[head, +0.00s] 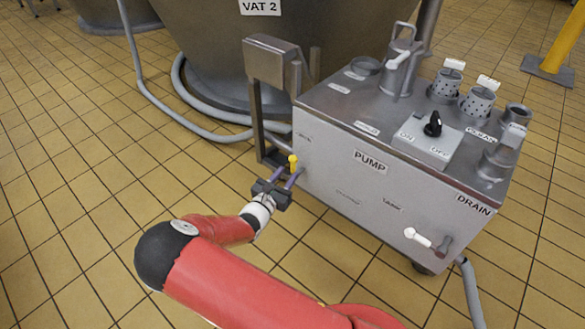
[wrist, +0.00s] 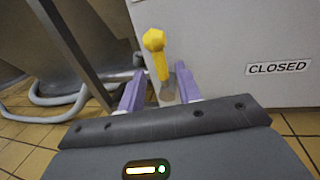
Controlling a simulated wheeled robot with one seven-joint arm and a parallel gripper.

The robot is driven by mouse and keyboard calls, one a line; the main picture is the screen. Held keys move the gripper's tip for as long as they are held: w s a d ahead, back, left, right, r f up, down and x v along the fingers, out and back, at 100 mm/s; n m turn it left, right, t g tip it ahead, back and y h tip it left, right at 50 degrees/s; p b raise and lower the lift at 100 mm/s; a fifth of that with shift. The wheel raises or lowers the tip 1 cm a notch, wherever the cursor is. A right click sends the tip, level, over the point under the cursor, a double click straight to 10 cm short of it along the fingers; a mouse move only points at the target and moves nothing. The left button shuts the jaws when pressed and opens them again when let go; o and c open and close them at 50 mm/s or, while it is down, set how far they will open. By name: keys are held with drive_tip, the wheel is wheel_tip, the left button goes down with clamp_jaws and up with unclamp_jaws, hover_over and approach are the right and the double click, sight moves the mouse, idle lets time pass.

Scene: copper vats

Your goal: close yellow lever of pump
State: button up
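The yellow lever (head: 293,161) sticks out at the lower left end of the pump's front, with its yellow knob up. It also shows in the wrist view (wrist: 156,52), standing nearly upright between my two purple fingers. My gripper (head: 288,178) is open around the lever's lower part. In the wrist view my gripper (wrist: 158,88) has clear gaps on both sides of the lever, and I cannot see either finger touching it. The pump (head: 330,175) is a grey box with a PUMP label. A CLOSED label (wrist: 279,68) is on its front to the right of the lever.
A metal post bracket (head: 270,62) stands left of the pump, close to my gripper. A white-handled lever (head: 416,236) is near the DRAIN label. The VAT 2 tank (head: 240,45) and grey hoses (head: 150,95) are behind. The tiled floor (head: 100,200) at left is clear.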

sight(292, 169)
drive_tip(key=shift+x, duration=2.35)
drive_tip(key=shift+c, duration=0.3)
clamp_jaws()
